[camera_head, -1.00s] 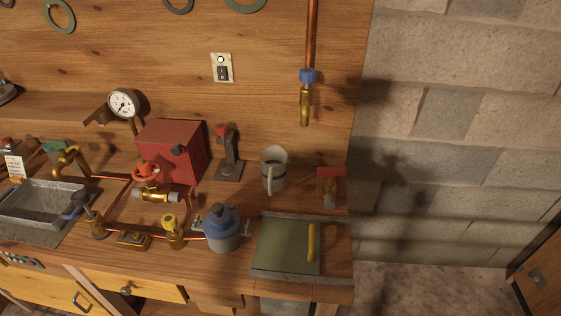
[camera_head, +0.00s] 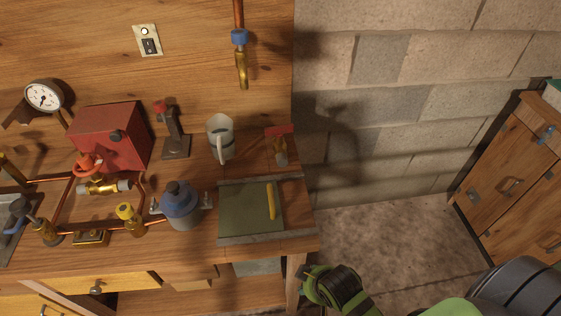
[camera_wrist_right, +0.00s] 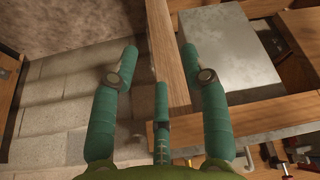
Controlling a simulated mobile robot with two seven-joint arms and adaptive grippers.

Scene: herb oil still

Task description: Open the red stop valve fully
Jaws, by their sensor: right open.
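The red stop valve (camera_head: 87,163) is a red handwheel on a brass body with a grey fitting, on the copper pipework at the left of the bench, in front of a red box. How far it is turned I cannot tell. My right arm comes in at the lower right of the head view, and its gripper (camera_head: 327,284) is beside the bench's right end, far from the valve. In the right wrist view the gripper (camera_wrist_right: 157,62) has its green fingers spread apart with nothing between them. My left gripper is in neither view now.
A blue-topped pot (camera_head: 181,204), a yellow-handled valve (camera_head: 130,219), a pale jug (camera_head: 221,137) and a green mat (camera_head: 237,208) with a yellow rod are on the bench (camera_head: 190,254). A pressure gauge (camera_head: 43,96) stands behind. Bare floor (camera_head: 385,225) lies right of the bench.

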